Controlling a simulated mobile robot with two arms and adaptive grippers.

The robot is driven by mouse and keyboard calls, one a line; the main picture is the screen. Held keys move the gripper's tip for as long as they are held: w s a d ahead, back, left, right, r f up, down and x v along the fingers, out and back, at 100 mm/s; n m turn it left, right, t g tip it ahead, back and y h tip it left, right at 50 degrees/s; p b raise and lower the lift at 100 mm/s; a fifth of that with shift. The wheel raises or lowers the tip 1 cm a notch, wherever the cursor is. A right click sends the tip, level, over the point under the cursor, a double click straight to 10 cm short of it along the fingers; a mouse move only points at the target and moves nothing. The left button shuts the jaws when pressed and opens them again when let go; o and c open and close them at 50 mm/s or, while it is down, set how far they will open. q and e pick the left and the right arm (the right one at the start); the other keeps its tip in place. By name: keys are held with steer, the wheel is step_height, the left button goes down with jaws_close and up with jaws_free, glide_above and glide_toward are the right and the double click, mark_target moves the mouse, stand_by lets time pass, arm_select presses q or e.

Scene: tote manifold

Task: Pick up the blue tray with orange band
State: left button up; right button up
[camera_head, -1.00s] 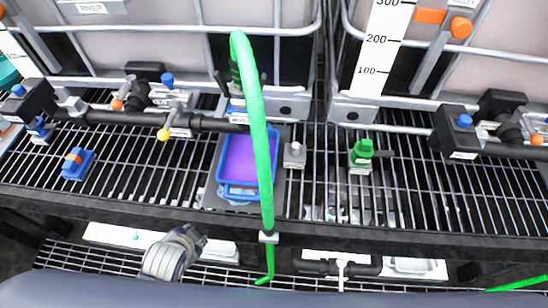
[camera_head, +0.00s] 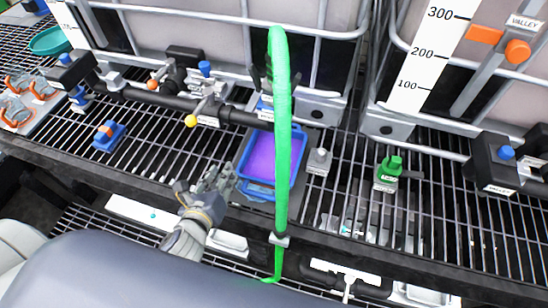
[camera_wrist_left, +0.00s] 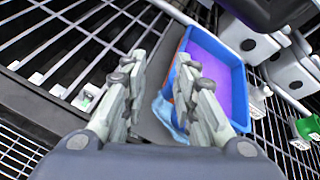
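A blue tray (camera_head: 257,187) with a purple inside sits on the grated shelf, left of centre in the head view, partly behind the green hose. It also shows in the left wrist view (camera_wrist_left: 236,59), where its lower left part is hidden by a finger. A small orange patch shows between that finger and the tray; I cannot tell whether it is a band. My left gripper (camera_head: 222,180) is open and empty, at the tray's left front, apart from it. Its spread fingers show in the left wrist view (camera_wrist_left: 160,82). My right gripper is not in view.
A green hose (camera_head: 283,130) hangs in front of the tray. A grey valve (camera_head: 319,160) and a green valve (camera_head: 388,172) stand to the right. A small blue piece with an orange part (camera_head: 108,136) lies left. Black pipework (camera_head: 150,97) runs behind.

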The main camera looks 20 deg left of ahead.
mark_target(248, 149)
arm_select(q)
steer(key=m, duration=0.2)
steer(key=d+m+h, duration=0.1)
steer(key=m, duration=0.1)
steer(key=d+m+t, duration=0.1)
steer(key=m, duration=0.1)
steer(key=shift+w+d+r+h, duration=0.15)
steer(key=shift+w+r+h, duration=0.2)
steer(key=shift+r+h, duration=0.05)
steer(key=x, duration=0.5)
steer(key=shift+w+p, duration=0.35)
steer(key=shift+p, duration=0.05)
steer(key=shift+f+x, duration=0.15)
steer(key=shift+x, duration=1.4)
steer(key=shift+f+x, duration=0.1)
steer(key=shift+x, duration=1.45)
steer(key=shift+s, duration=0.1)
jaws_close()
